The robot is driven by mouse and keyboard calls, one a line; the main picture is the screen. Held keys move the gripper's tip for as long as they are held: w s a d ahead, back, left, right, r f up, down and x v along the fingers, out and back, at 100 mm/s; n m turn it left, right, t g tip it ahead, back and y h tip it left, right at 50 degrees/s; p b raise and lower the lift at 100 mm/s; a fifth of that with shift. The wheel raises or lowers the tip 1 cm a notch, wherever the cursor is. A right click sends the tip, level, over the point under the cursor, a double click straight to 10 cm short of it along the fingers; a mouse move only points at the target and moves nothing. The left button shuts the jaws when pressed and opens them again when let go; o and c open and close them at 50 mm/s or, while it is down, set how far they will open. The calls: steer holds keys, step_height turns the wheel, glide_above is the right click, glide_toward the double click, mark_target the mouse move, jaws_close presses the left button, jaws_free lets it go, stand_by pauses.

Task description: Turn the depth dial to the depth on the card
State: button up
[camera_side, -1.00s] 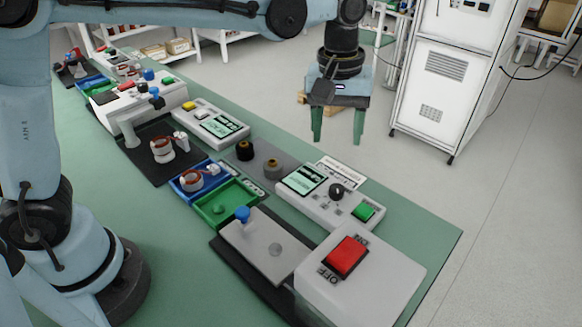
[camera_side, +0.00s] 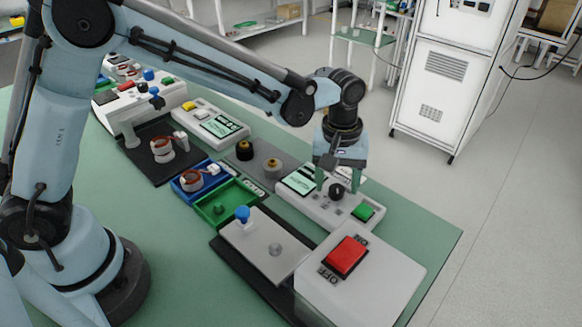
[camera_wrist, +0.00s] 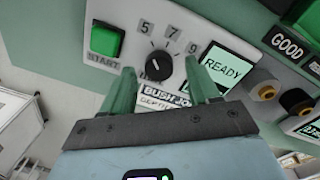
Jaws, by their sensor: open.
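The depth dial (camera_side: 336,191) is a black round knob on the white press unit; it also shows in the wrist view (camera_wrist: 158,64), with 5, 7 and 9 printed around it. My gripper (camera_side: 339,187) points down over the unit. Its green fingers are open, one to each side of the dial in the wrist view (camera_wrist: 160,70). I cannot tell whether they touch it. The dial's pointer setting is not clear.
On the same unit are a green START button (camera_wrist: 106,40) and a screen reading READY (camera_wrist: 226,66). Two bushes (camera_side: 258,157) sit on a grey plate to the left. A red ON/OFF switch (camera_side: 346,256) stands in front. A green tray (camera_side: 207,214) is at the left.

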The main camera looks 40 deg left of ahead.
steer(key=shift+f, duration=0.3)
steer(key=c, duration=1)
steer(key=shift+c, duration=0.2)
